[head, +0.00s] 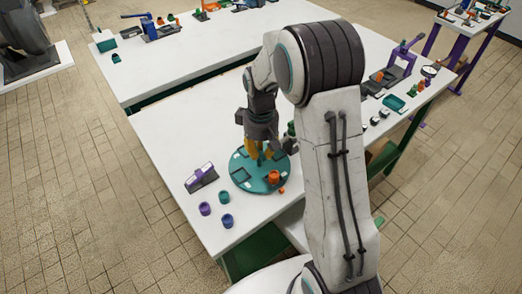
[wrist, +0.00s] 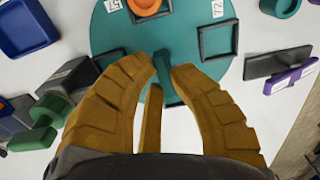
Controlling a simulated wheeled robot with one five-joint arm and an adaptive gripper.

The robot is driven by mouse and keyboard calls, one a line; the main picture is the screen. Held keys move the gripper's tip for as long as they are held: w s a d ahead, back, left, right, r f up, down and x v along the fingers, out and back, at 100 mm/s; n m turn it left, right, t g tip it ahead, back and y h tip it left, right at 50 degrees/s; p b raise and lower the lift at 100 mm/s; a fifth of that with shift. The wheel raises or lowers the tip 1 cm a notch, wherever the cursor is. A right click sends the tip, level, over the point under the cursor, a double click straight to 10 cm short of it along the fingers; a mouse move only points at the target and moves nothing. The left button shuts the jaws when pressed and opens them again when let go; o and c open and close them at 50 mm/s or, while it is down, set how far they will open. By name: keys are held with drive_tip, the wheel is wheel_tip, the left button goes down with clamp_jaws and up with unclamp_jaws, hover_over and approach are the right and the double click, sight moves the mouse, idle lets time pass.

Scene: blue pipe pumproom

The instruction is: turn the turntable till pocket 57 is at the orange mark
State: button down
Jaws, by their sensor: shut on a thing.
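The teal round turntable (head: 247,184) lies on the white table, with dark square pockets and white labels. In the wrist view a label (wrist: 114,5) at the upper left seems to read 57, beside an orange cup (wrist: 148,5). Another label (wrist: 217,8) seems to read 72, near an empty square pocket (wrist: 219,40). A small orange piece (head: 282,190), perhaps the orange mark, sits at the turntable's front right edge. My gripper (head: 263,154) is over the turntable, its yellow fingers shut on a teal upright handle (wrist: 166,68), partly hidden between them.
Purple, blue and teal cups (head: 226,221) and a grey and purple stand (head: 201,177) are left of the turntable. In the wrist view a blue tray (wrist: 25,28) and green parts (wrist: 40,132) are at the left. Several small items are along the table's right side.

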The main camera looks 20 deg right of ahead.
drive_tip(key=shift+s+f, duration=0.1)
idle(0.3)
drive_tip(key=c, duration=1.1)
unclamp_jaws()
wheel_tip(320, 180, up, 12)
drive_tip(key=shift+r, duration=0.1)
